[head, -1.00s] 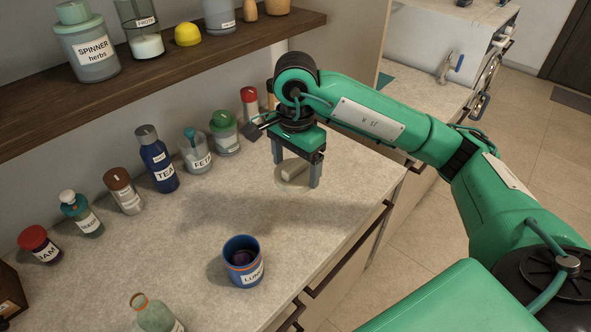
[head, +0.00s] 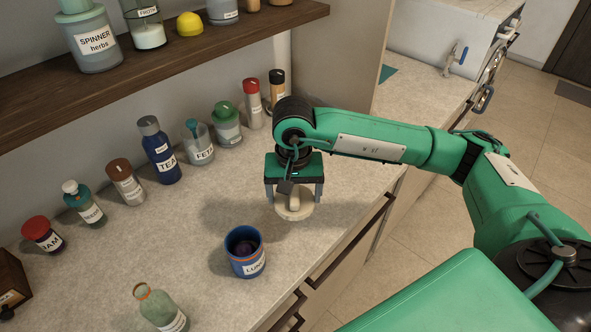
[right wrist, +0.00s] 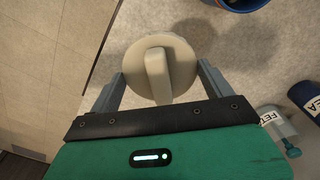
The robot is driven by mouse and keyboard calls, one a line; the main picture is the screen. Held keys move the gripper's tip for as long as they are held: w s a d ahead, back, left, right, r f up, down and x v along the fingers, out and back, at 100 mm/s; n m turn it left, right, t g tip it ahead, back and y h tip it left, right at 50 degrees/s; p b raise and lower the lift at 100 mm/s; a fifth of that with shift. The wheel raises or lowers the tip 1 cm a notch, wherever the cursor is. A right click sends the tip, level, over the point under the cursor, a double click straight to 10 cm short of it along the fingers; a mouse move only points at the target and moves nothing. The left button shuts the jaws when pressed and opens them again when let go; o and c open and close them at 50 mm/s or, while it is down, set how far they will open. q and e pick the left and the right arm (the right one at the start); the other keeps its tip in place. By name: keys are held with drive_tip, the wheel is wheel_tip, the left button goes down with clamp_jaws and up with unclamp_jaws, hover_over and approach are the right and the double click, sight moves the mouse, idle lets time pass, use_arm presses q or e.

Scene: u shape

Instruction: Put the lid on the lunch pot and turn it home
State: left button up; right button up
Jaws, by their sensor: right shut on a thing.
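The lunch pot (head: 240,269), a blue cup-like pot with an orange band and a label, stands upright and open on the counter, dark inside. Its edge also shows at the top of the right wrist view (right wrist: 237,5). The lid (head: 294,213) is a pale cream disc with a raised bar handle. My right gripper (head: 294,200) points down and is shut on the lid, with a finger at either side of its rim, as the right wrist view shows (right wrist: 183,65). The lid is right of and behind the pot, apart from it. My left gripper is out of view.
Several labelled bottles and jars, such as the blue TEA bottle (head: 160,155) and the FETA jar (head: 199,150), line the wall. A green bottle (head: 158,306) stands front left of the pot. A wooden shelf (head: 150,70) overhangs the back. The counter between lid and pot is clear.

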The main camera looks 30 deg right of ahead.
sight(295, 209)
drive_tip(key=f+n, duration=0.1)
drive_tip(key=s+f+n, duration=0.1)
drive_tip(key=f+n, duration=0.1)
drive_tip(key=s+a+f+n, duration=0.1)
drive_tip(key=n, duration=0.1)
drive_tip(key=shift+s+f, duration=0.15)
drive_tip(key=shift+f, duration=0.1)
